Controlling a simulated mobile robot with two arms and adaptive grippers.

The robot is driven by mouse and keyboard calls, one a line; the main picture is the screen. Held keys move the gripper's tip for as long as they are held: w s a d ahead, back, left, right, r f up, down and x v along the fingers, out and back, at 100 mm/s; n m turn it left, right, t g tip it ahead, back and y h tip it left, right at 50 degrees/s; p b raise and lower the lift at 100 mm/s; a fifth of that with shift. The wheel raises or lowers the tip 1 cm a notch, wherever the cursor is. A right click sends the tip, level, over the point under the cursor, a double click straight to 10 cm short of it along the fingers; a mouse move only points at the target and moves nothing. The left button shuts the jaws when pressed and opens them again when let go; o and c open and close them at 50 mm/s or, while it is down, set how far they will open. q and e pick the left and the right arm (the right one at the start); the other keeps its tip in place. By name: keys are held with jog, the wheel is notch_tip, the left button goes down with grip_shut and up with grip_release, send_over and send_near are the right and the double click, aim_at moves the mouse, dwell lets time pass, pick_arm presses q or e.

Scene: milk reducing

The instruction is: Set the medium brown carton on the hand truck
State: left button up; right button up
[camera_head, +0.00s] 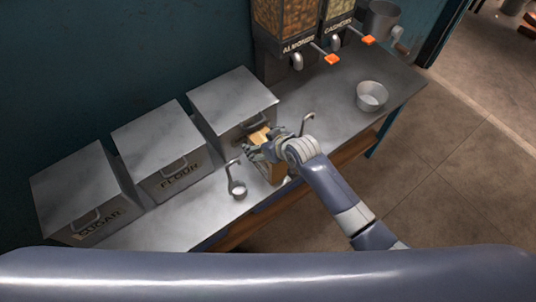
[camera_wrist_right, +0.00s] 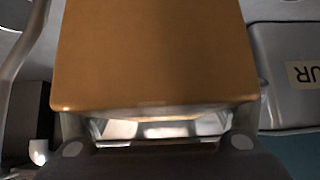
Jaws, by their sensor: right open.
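A brown carton (camera_head: 260,137) stands on the metal counter in front of the bins, largely covered by my right gripper (camera_head: 264,150) in the head view. In the right wrist view the carton (camera_wrist_right: 150,50) fills the upper middle as a plain brown face. The right gripper's open fingers (camera_wrist_right: 155,140) lie at its lower edge, one towards each side. I cannot tell whether they touch it. No hand truck shows in either view. My left gripper is not in view.
Metal bins marked sugar (camera_head: 75,183) and flour (camera_head: 155,145), and another bin (camera_head: 232,97), line the wall. A ladle (camera_head: 237,187) lies left of the gripper. A metal bowl (camera_head: 371,96) sits on the counter (camera_head: 335,115) at right. Nut dispensers (camera_head: 287,28) stand behind.

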jog(key=c, duration=1.5)
jog(key=shift+r, duration=0.15)
jog(key=shift+c, duration=0.2)
